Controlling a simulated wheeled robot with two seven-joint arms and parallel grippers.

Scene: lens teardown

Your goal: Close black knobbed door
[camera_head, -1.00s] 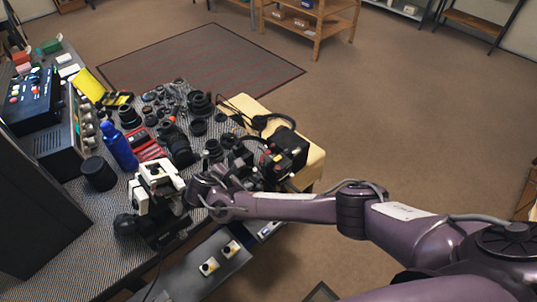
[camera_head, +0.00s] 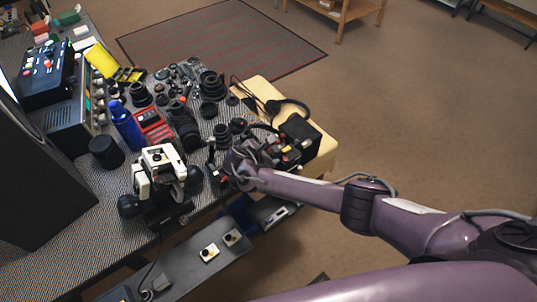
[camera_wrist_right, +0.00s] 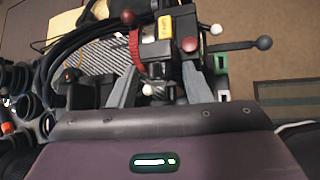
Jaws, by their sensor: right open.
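I cannot pick out a black knobbed door with certainty. A black device with red and yellow parts (camera_head: 290,152) stands at the table's right end. My right gripper (camera_head: 236,168) is at its near left side, partly hidden by my forearm. In the right wrist view my open gripper (camera_wrist_right: 160,82) has its two grey fingers spread before a mechanism with a red ring (camera_wrist_right: 135,48). A lever with a black ball knob (camera_wrist_right: 263,43) sticks out to the right there. I cannot tell whether the fingers touch anything. My left gripper is not in view.
A white-and-black instrument (camera_head: 160,165) stands left of my right gripper. Several lenses (camera_head: 185,132), a blue bottle (camera_head: 127,127) and a red case (camera_head: 152,124) crowd the patterned table. A yellowish board (camera_head: 258,88) lies under the device.

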